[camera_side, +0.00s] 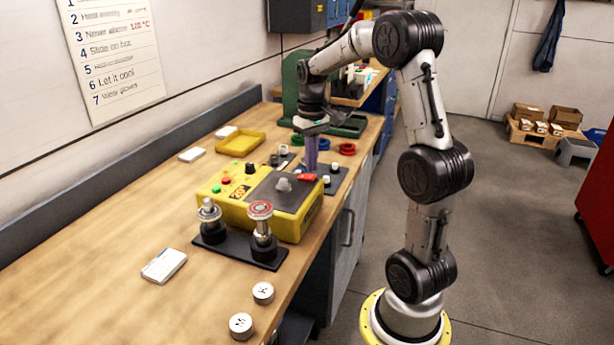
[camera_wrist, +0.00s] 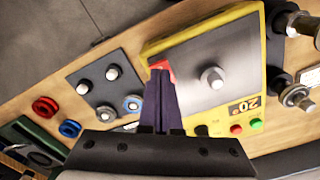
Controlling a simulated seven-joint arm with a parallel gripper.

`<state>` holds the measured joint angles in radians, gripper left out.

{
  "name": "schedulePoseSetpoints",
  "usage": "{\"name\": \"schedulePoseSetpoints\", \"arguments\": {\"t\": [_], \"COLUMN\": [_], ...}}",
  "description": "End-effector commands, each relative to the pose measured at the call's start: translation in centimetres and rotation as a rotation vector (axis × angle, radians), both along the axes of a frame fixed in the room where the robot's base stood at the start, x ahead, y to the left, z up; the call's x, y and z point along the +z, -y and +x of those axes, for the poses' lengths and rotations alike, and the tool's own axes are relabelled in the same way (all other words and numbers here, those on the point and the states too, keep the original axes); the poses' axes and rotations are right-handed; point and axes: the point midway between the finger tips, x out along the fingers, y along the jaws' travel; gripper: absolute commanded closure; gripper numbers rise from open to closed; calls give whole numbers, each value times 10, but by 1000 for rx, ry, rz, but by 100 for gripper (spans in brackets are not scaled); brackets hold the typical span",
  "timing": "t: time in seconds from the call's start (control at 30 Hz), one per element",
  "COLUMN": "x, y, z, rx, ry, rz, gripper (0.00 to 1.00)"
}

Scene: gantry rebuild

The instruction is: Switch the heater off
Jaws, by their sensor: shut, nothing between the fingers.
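The heater (camera_side: 236,208) is a yellow box with a dark grey top plate on the wooden bench; it also shows in the wrist view (camera_wrist: 246,16). A grey metal piece (camera_side: 283,184) stands on the plate. A red rocker switch (camera_side: 306,177) sits at the plate's far edge and shows in the wrist view (camera_wrist: 161,66). Green and red buttons (camera_side: 221,184) and a black knob (camera_side: 250,167) are on its panel. My gripper (camera_side: 311,168) is shut and empty, pointing down. Its fingertips (camera_wrist: 159,75) are at or just above the switch; contact cannot be told.
A black stand with two metal posts (camera_side: 238,246) is in front of the heater. A dark plate with pegs (camera_side: 340,177) and red, green and blue rings (camera_side: 347,149) lie behind it. A yellow tray (camera_side: 241,143) is at the back left. The bench's front left is mostly clear.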

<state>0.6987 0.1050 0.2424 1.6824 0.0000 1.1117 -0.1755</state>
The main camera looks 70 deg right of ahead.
Motion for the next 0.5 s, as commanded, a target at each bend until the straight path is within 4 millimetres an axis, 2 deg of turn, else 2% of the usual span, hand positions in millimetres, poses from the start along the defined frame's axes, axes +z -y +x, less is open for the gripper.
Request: {"name": "schedulePoseSetpoints", "arguments": {"t": [0.5], "x": [-5], "y": [0], "z": [0], "rx": [0], "ry": [0], "rz": [0], "gripper": [100]}}
